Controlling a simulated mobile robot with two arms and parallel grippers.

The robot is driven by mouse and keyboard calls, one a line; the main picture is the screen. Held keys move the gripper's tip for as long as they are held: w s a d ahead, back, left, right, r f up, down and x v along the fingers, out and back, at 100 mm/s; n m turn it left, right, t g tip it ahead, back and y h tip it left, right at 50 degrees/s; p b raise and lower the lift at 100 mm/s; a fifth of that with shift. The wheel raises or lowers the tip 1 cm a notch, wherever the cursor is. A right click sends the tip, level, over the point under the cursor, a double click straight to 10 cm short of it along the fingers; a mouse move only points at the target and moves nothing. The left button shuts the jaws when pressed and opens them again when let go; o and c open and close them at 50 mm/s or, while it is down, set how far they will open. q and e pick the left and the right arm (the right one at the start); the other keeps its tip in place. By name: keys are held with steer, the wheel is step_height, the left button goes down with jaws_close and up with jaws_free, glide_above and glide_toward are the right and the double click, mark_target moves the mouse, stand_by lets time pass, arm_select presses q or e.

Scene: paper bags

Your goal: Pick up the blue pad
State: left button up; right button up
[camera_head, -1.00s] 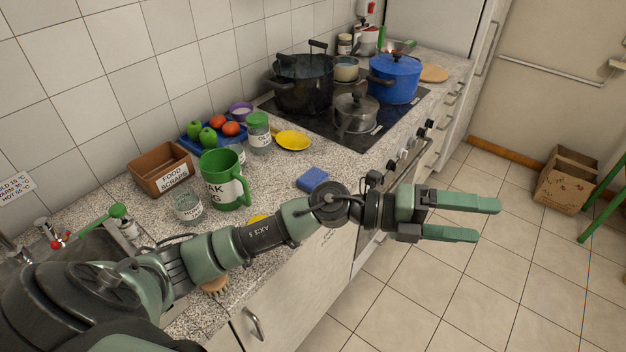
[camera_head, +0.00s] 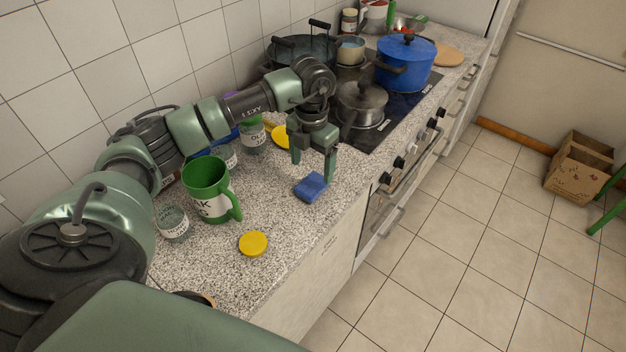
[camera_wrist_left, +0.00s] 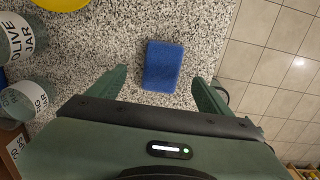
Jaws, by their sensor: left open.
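The blue pad (camera_head: 310,187) lies flat on the speckled counter, near its front edge. It also shows in the left wrist view (camera_wrist_left: 162,66), ahead of the fingers and roughly between their lines. My left gripper (camera_head: 312,166) is open and points down above the counter, just behind the pad in the head view. Its two fingers (camera_wrist_left: 160,82) are spread in the left wrist view with nothing between them touching the pad. My right gripper is not in view.
A green mug (camera_head: 208,188), a glass jar (camera_head: 172,222) and a yellow lid (camera_head: 253,243) stand left of the pad. A steel pot (camera_head: 360,104) and blue pot (camera_head: 406,62) sit on the stove behind. The counter (camera_head: 290,220) around the pad is clear.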

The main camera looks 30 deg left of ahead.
mark_target(312, 184)
arm_select(q)
steer(key=shift+s+d+f+p, duration=0.25)
steer(key=shift+s+f+p, duration=0.1)
steer(key=shift+s+p, duration=0.05)
step_height(312, 184, down, 3)
steer(key=shift+w+f+p, duration=0.1)
steer(key=shift+p, duration=0.55)
steer(key=shift+w+a+f, duration=0.15)
steer(key=shift+w+f, duration=0.05)
steer(key=shift+f, duration=0.6)
steer(key=c, duration=1.3)
steer(key=shift+r, duration=0.1)
steer(key=shift+c, duration=0.7)
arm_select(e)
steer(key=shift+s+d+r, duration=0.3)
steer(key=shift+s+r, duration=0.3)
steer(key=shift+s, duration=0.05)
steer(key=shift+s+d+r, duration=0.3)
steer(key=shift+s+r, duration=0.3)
